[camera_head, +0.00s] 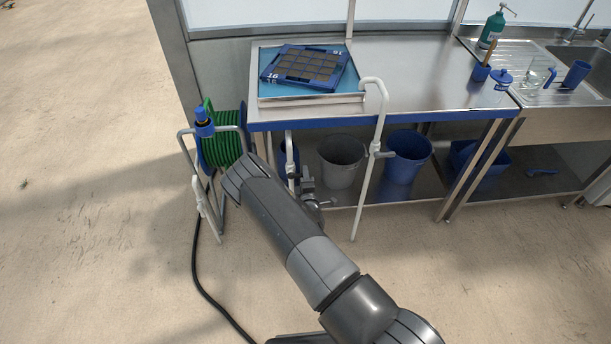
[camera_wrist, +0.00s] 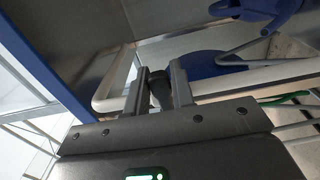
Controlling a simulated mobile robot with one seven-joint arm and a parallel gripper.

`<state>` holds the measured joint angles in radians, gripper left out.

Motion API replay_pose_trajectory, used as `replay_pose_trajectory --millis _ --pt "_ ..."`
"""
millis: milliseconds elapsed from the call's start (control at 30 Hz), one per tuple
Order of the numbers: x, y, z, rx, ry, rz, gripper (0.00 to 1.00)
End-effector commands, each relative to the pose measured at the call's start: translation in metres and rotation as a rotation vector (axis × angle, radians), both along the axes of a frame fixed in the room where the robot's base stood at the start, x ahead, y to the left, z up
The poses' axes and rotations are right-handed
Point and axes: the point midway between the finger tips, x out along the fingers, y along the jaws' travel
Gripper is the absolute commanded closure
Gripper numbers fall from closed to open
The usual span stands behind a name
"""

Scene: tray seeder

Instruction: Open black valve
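A dark, rounded piece, which looks like the black valve (camera_wrist: 160,92), sits between the two fingers of my gripper (camera_wrist: 158,76) in the wrist view. The fingers are close together and appear to press on it from both sides. A white pipe (camera_wrist: 240,82) runs across just behind the fingers. In the head view my gripper (camera_head: 310,187) is low in front of the table, beside a white upright pipe (camera_head: 289,150). My arm hides part of this area, and the black valve cannot be made out clearly there.
A steel table (camera_head: 420,70) holds a blue seed tray (camera_head: 303,66). A second white pipe (camera_head: 376,115) with a grey fitting stands to the right. A green hose reel (camera_head: 222,145) stands at left. A grey bucket (camera_head: 340,160) and blue bucket (camera_head: 406,158) sit underneath.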

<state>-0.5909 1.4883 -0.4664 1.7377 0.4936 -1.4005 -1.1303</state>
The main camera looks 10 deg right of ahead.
Motion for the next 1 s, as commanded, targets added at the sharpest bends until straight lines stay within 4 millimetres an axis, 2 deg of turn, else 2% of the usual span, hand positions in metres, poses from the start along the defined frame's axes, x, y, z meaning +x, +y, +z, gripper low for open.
replay_pose_trajectory --millis 33,267,667,1000 --pt "0.0 0.0 0.0 0.0 0.0 0.0 0.82" --pt "0.0 0.0 0.0 0.0 0.0 0.0 1.0" --pt "0.0 0.0 -0.004 0.065 0.0 0.0 1.0" --pt "0.0 0.002 -0.018 0.319 0.001 -0.002 1.0"
